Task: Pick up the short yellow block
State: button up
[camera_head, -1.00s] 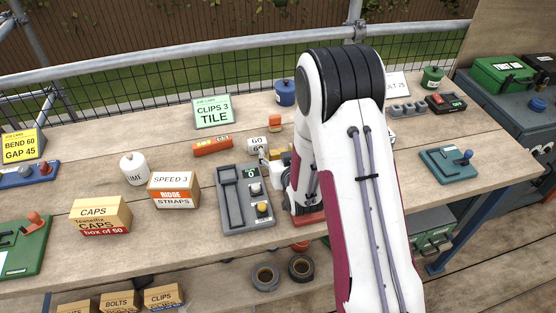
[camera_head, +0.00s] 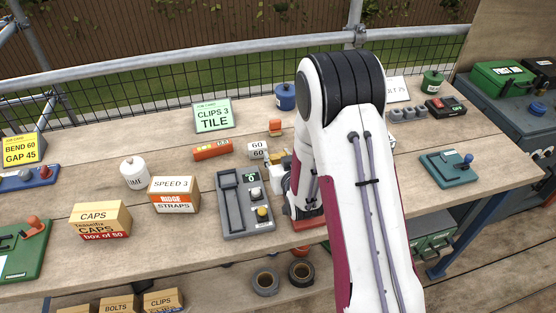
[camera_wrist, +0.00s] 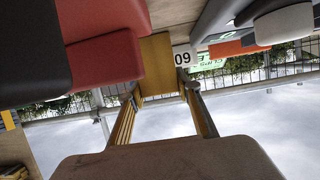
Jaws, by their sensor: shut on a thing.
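The yellow block (camera_wrist: 158,66) is in the wrist view, between the two fingertips of my gripper (camera_wrist: 160,92). My gripper is shut on it, with one finger on each side. The wrist view is upside down, so I cannot tell whether the block touches the bench. In the head view my arm hides most of the gripper and the block.
A white block marked 60 (camera_head: 258,150) stands left of my gripper; its number also shows in the wrist view (camera_wrist: 183,57). A grey slider panel (camera_head: 230,207) lies in front. Red parts (camera_wrist: 105,65) are close beside the yellow block.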

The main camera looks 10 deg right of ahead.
aim_at(278, 154)
jog(key=shift+r, duration=0.1)
jog(key=shift+r, duration=4.9)
